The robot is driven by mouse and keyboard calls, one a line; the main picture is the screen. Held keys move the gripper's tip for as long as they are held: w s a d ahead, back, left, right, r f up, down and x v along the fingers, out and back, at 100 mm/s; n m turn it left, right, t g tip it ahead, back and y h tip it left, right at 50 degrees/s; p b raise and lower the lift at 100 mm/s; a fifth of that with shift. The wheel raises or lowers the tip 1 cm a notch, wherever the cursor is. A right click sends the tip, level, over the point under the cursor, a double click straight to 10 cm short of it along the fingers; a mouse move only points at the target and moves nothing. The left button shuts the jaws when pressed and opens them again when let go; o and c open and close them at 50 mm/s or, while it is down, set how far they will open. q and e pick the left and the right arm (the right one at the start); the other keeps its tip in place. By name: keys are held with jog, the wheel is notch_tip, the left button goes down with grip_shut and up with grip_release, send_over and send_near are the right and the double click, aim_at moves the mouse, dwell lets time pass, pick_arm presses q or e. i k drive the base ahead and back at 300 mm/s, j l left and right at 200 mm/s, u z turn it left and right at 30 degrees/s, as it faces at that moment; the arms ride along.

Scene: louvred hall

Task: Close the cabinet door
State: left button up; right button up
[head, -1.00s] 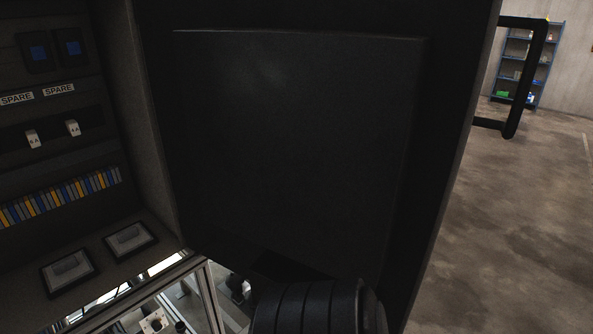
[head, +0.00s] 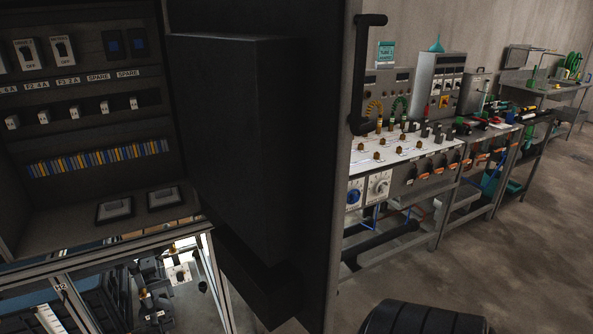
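The cabinet door (head: 318,150) stands open in the head view, a tall dark panel seen at a steep angle. A thick dark box-like panel (head: 230,130) is fixed on its inner face. A black bar handle (head: 369,75) sticks out beyond the door's right edge, near its top. The cabinet (head: 85,195) is to the left of the door, its inside exposed, with switches, labels and a row of blue, yellow and grey strips. Neither of my grippers is in view, and nothing of mine is seen touching the door or handle.
To the right of the door, a workbench (head: 405,160) with gauges, cables and control boxes runs along the wall.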

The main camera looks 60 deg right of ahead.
aim_at(269, 95)
jog(key=k+l, duration=0.1)
jog(key=l, duration=0.45)
jog(key=k+l, duration=0.1)
jog(key=l, duration=0.4)
jog(key=k+l, duration=0.1)
jog(key=l, duration=0.45)
jog(key=i+l, duration=0.1)
jog(key=l, duration=0.55)
jog(key=i+l, duration=0.15)
jog(key=l, duration=0.15)
jog(key=u, duration=1.25)
jog(key=l+u, duration=0.45)
jog(key=k+l+u, duration=0.1)
jog(key=l+u, duration=0.2)
jog(key=u, duration=0.15)
jog(key=k+l+u, duration=0.15)
jog(key=l+u, duration=0.25)
jog(key=j, duration=0.1)
